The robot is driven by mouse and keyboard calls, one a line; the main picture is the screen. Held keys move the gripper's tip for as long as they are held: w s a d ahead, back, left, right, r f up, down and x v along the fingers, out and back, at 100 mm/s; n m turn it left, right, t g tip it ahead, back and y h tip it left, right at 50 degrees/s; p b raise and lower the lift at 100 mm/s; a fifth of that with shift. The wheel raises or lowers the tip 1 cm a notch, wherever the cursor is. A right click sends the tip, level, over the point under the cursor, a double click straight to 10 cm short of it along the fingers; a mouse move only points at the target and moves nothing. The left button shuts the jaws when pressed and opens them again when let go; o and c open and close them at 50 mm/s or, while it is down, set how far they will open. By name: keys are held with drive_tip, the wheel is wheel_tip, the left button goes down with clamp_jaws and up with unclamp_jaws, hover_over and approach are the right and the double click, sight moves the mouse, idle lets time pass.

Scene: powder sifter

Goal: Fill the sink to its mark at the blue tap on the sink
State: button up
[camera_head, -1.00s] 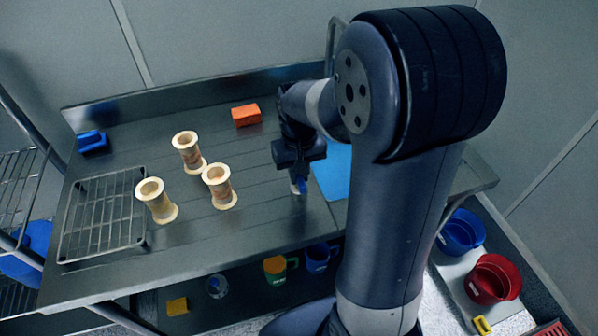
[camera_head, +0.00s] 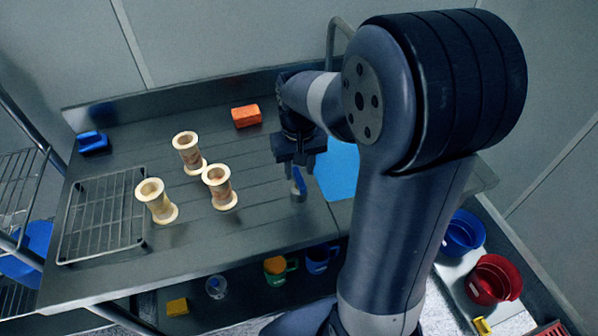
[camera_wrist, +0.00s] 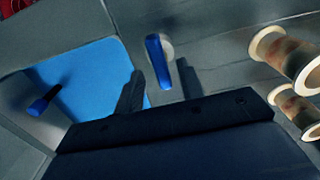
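A blue tap handle (camera_head: 299,181) stands on the steel counter just left of the sink. It also shows in the wrist view (camera_wrist: 159,62), upright on a pale round base. My gripper (camera_head: 298,164) is above the handle, pointing down. In the wrist view, my gripper (camera_wrist: 160,85) has its two dark fingers apart, with the handle beyond and between them; I see no contact. The sink (camera_head: 348,204) holds a flat bright blue surface (camera_head: 337,172), partly hidden by my arm. In the wrist view a dark rod with a blue end (camera_wrist: 45,99) crosses that blue surface. No fill mark is distinguishable.
Several cream spools, one nearest the handle (camera_head: 220,188), stand left of my gripper. A wire rack (camera_head: 100,215), an orange block (camera_head: 246,116) and a blue block (camera_head: 93,142) lie on the counter. Mugs, including a green one (camera_head: 280,270), sit on the shelf below.

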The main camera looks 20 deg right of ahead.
wheel_tip(320, 180, up, 9)
drive_tip(key=shift+f, duration=0.2)
drive_tip(key=shift+f, duration=0.1)
wheel_tip(320, 180, down, 11)
drive_tip(key=shift+r, duration=0.1)
idle(0.6)
idle(0.4)
